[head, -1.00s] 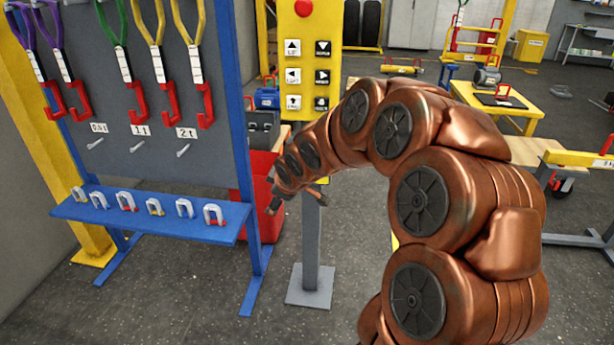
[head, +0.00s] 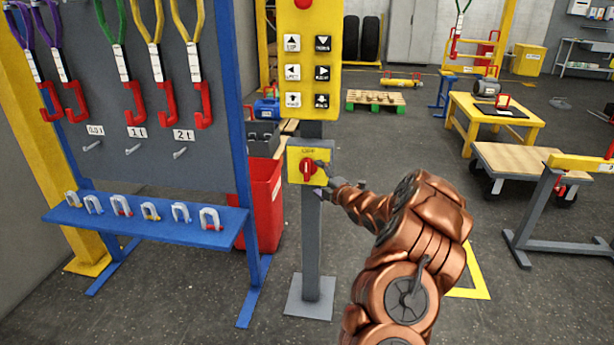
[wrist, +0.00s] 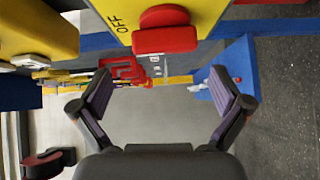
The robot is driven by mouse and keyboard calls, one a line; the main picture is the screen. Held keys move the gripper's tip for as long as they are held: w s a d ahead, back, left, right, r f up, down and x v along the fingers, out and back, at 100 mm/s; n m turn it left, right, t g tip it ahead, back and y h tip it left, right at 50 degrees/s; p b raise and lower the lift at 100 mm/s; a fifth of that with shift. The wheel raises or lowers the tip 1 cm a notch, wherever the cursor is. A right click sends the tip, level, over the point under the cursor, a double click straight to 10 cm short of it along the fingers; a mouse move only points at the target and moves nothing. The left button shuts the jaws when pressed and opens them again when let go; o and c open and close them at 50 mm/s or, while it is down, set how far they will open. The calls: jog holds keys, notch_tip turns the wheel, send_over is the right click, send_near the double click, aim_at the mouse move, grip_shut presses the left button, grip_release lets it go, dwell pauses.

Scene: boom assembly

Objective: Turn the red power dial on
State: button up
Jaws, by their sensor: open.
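The red power dial (head: 308,169) sits on a small yellow box (head: 296,178) on the grey post, below the large button panel. In the wrist view the dial (wrist: 165,35) is at the top centre, beside the word OFF on the yellow face. My gripper (head: 335,175) is just right of the dial in the head view. In the wrist view my gripper (wrist: 160,95) has its two fingers spread wide with nothing between them. The dial lies beyond and above the fingertips in that view, and no contact shows.
A yellow button panel (head: 307,70) stands above the dial box on the grey post (head: 312,255). A blue-framed rack (head: 150,215) with slings and shackles stands left. A red bin (head: 265,195) is behind the post.

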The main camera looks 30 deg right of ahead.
aim_at(310, 173)
jog(key=shift+n, duration=0.3)
jog(key=shift+w+d+f+p, duration=0.1)
jog(key=shift+w+f+p, duration=0.1)
jog(key=shift+w, duration=1)
jog(key=shift+w+a+f+p, duration=0.1)
jog(key=shift+w+p, duration=0.05)
jog(key=shift+w, duration=1.1)
jog(key=shift+w+d+f+p, duration=0.1)
jog(key=shift+w+p, duration=0.1)
jog(key=shift+w, duration=1)
jog(key=c, duration=0.9)
jog(key=shift+f, duration=0.1)
